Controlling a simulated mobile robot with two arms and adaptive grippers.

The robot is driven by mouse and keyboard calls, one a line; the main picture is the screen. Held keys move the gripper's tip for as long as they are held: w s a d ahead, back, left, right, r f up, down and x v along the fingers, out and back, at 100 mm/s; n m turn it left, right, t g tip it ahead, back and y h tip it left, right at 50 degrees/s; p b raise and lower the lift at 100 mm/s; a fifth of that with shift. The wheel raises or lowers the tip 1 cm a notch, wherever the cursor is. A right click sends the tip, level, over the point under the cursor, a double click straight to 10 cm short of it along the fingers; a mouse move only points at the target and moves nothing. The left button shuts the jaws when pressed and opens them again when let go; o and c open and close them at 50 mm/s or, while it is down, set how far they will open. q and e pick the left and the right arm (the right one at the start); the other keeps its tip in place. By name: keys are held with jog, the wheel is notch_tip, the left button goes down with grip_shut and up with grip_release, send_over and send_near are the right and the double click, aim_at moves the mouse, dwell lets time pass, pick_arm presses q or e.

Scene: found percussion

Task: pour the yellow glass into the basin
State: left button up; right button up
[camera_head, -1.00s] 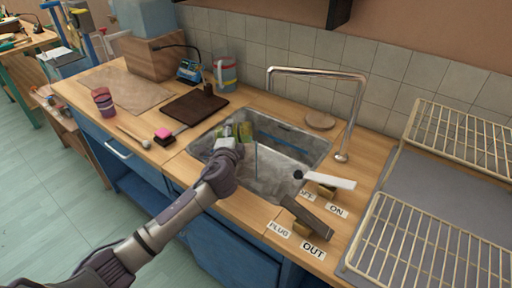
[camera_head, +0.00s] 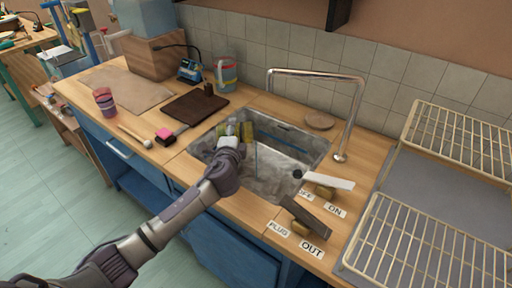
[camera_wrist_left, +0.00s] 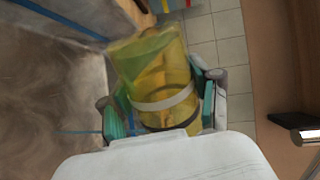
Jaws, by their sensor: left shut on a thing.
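The yellow glass (camera_wrist_left: 158,75) is see-through, with a pale band and a dark band. In the left wrist view it sits between the fingers of my left gripper (camera_wrist_left: 160,108), which is shut on it. The glass looks tipped well over, its far end towards the basin side. In the head view my left gripper (camera_head: 232,139) is over the back left part of the grey basin (camera_head: 290,158), and yellow parts of the glass (camera_head: 248,131) show beside it. Whether liquid is in the glass or leaving it I cannot tell. My right gripper is not in view.
A chrome tap (camera_head: 318,73) arches over the basin. Levers (camera_head: 308,216) stand by labels at the front right. A wire rack (camera_head: 425,240) is right.

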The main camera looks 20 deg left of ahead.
aim_at(220, 125)
pick_arm(q)
jog(key=shift+r, duration=0.2)
